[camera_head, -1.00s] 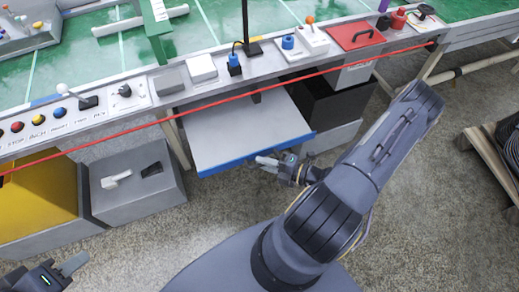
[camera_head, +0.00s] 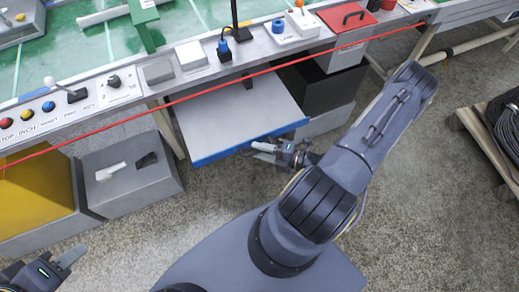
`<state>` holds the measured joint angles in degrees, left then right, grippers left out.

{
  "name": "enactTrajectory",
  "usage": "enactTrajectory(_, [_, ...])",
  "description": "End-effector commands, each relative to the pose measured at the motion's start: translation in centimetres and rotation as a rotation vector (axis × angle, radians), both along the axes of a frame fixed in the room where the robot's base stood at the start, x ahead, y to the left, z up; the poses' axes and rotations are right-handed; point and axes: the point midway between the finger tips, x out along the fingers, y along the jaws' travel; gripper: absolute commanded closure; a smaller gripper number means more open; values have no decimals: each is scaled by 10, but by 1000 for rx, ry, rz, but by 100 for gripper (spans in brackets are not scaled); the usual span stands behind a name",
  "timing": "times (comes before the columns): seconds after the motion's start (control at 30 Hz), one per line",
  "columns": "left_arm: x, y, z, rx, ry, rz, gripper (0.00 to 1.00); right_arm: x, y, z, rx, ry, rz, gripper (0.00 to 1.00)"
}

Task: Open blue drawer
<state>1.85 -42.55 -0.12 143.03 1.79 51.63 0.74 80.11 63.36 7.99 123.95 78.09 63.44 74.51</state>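The blue drawer, a light grey tray (camera_head: 235,112) with a blue front edge (camera_head: 225,154), sticks out from under the workbench. Its grey inside is bare. My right gripper (camera_head: 264,151) is just in front of the right half of the blue edge, with its light fingers pointing left. The frames do not clearly show whether it touches the edge or how far its fingers are apart. My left gripper (camera_head: 68,259) is at the bottom left, away from the drawer. Only part of it is in view and its opening is unclear.
A red cable (camera_head: 205,92) runs along the bench front above the drawer. A grey box (camera_head: 130,180) and a yellow bin (camera_head: 40,190) stand left of the drawer. A black box (camera_head: 320,88) stands right. A pallet with black hoses (camera_head: 500,125) lies far right. The floor in front is clear.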

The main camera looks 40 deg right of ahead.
Motion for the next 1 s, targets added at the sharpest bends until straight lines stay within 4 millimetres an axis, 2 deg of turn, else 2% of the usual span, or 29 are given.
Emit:
enactTrajectory(0.4, [0,0,0,0,0,0,64,-54,-35,8,-4,2,-2,66])
enactTrajectory(0.57, [0,0,0,0,0,0,64,-60,-38,10,-1,1,0,66])
enactTrajectory(1.0, [0,0,0,0,0,0,64,-60,-38,10,0,0,0,66])
